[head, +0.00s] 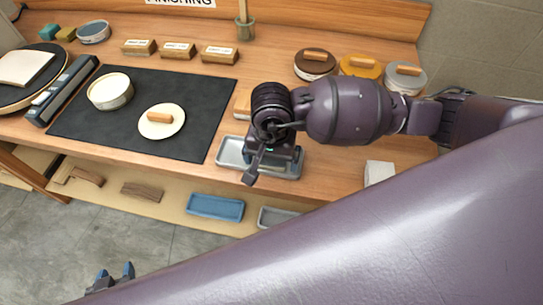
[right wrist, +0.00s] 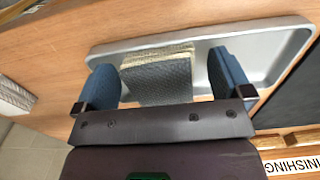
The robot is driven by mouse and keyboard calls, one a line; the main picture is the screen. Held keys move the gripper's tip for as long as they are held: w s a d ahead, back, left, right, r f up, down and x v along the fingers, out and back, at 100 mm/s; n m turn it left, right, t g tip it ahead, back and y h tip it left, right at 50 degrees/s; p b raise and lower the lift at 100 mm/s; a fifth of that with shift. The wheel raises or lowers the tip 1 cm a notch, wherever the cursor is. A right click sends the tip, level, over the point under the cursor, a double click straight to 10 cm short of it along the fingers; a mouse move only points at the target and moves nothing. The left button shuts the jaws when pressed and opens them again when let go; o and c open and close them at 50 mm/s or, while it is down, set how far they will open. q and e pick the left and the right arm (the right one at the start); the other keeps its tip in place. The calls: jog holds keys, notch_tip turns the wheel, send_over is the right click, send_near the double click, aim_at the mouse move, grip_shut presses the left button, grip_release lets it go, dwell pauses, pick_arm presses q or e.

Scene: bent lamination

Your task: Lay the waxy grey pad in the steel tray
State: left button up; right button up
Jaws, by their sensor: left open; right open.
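The steel tray (head: 229,152) is on the wooden bench at the front edge, partly hidden by my right gripper (head: 262,165). In the right wrist view, the grey pad (right wrist: 160,82) has a dark woven-looking face and a pale cream edge. It lies against the steel tray (right wrist: 275,45), overlapping its inside and near rim; whether it rests flat there I cannot tell. My right gripper (right wrist: 165,78) is open, its blue fingers on either side of the pad with gaps. My left gripper (head: 112,276) is open and empty over the floor at lower left.
A dark mat (head: 200,92) left of the tray holds an open round tin (head: 111,92) and a cream round pad with a wooden handle (head: 162,121). Several round tins stand at the back right. A white stack (head: 379,172) sits right of the tray. A blue tray (head: 215,207) is on the lower shelf.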

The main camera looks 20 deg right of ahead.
notch_tip(320, 180, up, 12)
dwell(0.4)
dwell(0.5)
